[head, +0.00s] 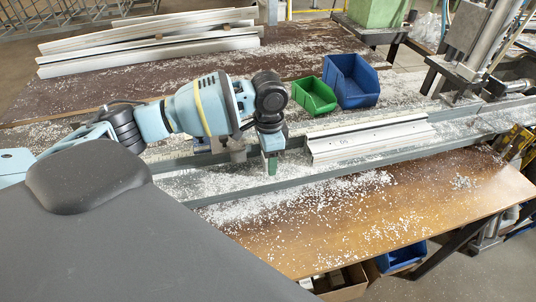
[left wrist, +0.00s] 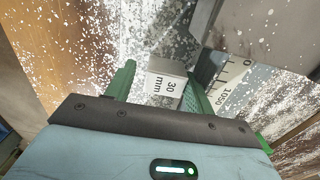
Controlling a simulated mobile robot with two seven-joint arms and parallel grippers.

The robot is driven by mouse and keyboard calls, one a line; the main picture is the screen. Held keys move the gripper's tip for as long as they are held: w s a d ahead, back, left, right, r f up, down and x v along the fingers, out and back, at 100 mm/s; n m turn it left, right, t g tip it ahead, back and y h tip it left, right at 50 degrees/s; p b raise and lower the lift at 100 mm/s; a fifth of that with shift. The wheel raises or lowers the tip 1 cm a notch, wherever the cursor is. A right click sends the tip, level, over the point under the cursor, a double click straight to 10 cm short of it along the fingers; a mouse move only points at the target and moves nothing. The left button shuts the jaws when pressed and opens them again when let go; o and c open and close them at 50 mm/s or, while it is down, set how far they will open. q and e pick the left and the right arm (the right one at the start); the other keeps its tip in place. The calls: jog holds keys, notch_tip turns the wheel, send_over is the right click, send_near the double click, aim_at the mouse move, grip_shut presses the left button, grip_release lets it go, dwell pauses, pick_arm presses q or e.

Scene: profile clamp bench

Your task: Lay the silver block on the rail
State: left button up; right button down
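My left gripper (head: 271,168) points down over the metal-shaving-strewn channel of the bench, left of the pale profile. In the left wrist view its green fingers (left wrist: 159,70) stand on either side of the silver block (left wrist: 168,85), which is marked 30 mm. A gap shows between the left finger and the block; the right finger lies close against it, and I cannot tell if it touches. In the head view I cannot make out the block. A rail with a printed scale (left wrist: 235,82) runs beside it. My right gripper is not in view.
The pale aluminium profile (head: 370,138) lies just right of my gripper. A green bin (head: 314,96) and a blue bin (head: 351,80) stand behind. A metal clamp machine (head: 475,45) is at the right. The wooden front top (head: 350,225) holds only shavings.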

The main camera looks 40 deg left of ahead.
pick_arm(q)
jog(key=shift+w+a+r, duration=0.2)
jog(key=shift+a+r, duration=0.05)
jog(key=shift+a, duration=0.05)
jog(key=shift+r, duration=0.25)
notch_tip(320, 180, up, 6)
jog(key=shift+d+r+p, duration=0.1)
jog(key=shift+p, duration=0.25)
jog(key=shift+s+d+r, duration=0.15)
jog(key=shift+r, duration=0.25)
jog(key=shift+s+d+f, duration=0.1)
jog(key=shift+f, duration=0.05)
